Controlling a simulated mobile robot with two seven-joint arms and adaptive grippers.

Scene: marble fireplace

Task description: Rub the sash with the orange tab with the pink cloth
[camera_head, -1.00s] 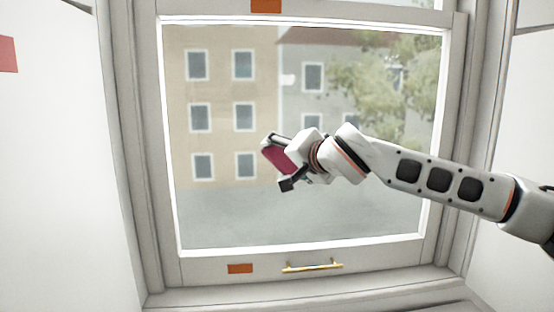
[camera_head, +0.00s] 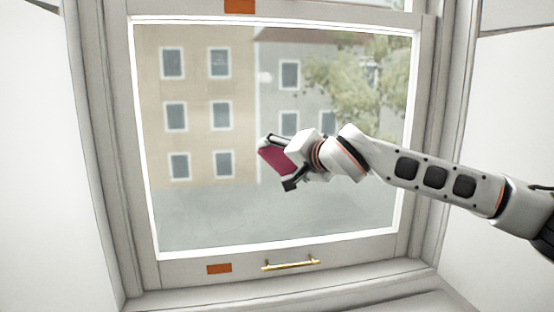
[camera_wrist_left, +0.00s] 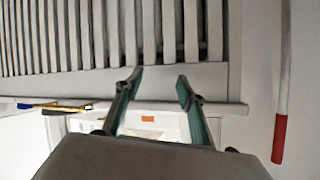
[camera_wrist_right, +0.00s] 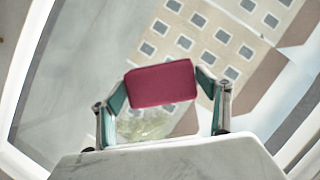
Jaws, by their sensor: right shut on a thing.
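The window sash (camera_head: 190,272) has a pale frame around a large glass pane (camera_head: 220,215). An orange tab (camera_head: 219,268) sits on its bottom rail, left of a brass handle (camera_head: 290,265). Another orange tab (camera_head: 239,6) shows at the top rail. My right gripper (camera_head: 275,163) is shut on the pink cloth (camera_head: 276,160), a block-like pad, in front of the pane's middle. The right wrist view shows the cloth (camera_wrist_right: 160,84) between both fingers; I cannot tell whether it touches the glass. My left gripper (camera_wrist_left: 160,76) is open and empty, seen only in the left wrist view.
White reveal walls stand left (camera_head: 40,150) and right (camera_head: 500,120) of the window, with a sill (camera_head: 290,297) below. The left wrist view shows a slatted panel (camera_wrist_left: 110,35) and a red-ended white pole (camera_wrist_left: 280,130). A building and tree show beyond the glass.

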